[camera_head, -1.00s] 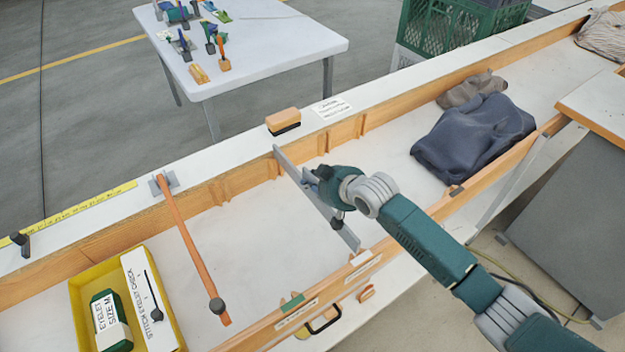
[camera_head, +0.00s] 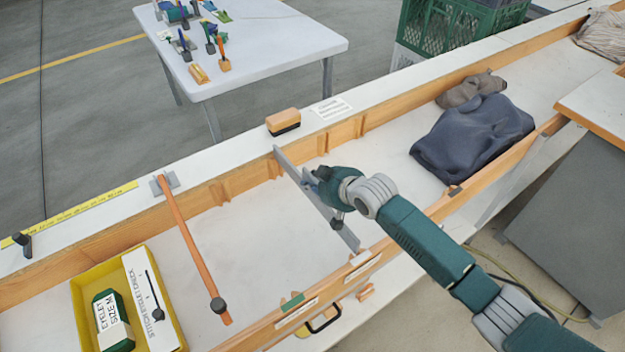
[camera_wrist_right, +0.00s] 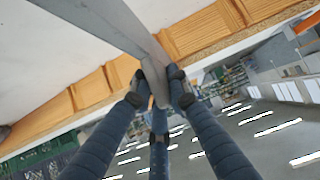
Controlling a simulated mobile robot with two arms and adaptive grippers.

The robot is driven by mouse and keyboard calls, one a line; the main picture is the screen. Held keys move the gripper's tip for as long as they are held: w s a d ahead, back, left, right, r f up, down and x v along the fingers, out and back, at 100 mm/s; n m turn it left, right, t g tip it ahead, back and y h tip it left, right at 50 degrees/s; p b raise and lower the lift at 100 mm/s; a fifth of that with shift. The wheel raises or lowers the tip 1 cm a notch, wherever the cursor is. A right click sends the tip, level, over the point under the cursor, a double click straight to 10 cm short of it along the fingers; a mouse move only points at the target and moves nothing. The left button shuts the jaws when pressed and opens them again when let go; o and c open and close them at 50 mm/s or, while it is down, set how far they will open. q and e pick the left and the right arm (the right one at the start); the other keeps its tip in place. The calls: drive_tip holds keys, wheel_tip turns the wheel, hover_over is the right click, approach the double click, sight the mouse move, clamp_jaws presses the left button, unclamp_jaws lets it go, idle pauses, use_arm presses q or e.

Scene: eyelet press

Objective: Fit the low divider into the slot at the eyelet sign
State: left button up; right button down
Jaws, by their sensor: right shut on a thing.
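The low divider, a long flat grey bar (camera_head: 289,168), spans the white trough crosswise. Its far end is at the ribbed wooden back wall (camera_head: 235,180), its near end close to the front wall. I cannot tell whether either end sits in a slot. My right gripper (camera_head: 322,186) is shut on the divider near its middle. In the right wrist view the divider (camera_wrist_right: 120,25) runs between the fingertips (camera_wrist_right: 160,88). Pale labels are on the front wall (camera_head: 297,316); their text is too small to read, so I cannot tell the eyelet sign. My left gripper is not in view.
An orange bar (camera_head: 190,245) crosses the trough to the left. A yellow bin (camera_head: 176,322) holds a green box and a white box. A brush (camera_head: 283,121) and white card (camera_head: 331,108) lie on the back rim. Dark cloth (camera_head: 470,135) lies in the trough at right.

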drive_tip(key=shift+f, duration=0.35)
idle(0.3)
drive_tip(key=shift+p, duration=0.6)
idle(1.6)
drive_tip(key=shift+f+b, duration=3.3)
drive_tip(key=shift+f, duration=1.4)
drive_tip(key=c, duration=1.6)
unclamp_jaws()
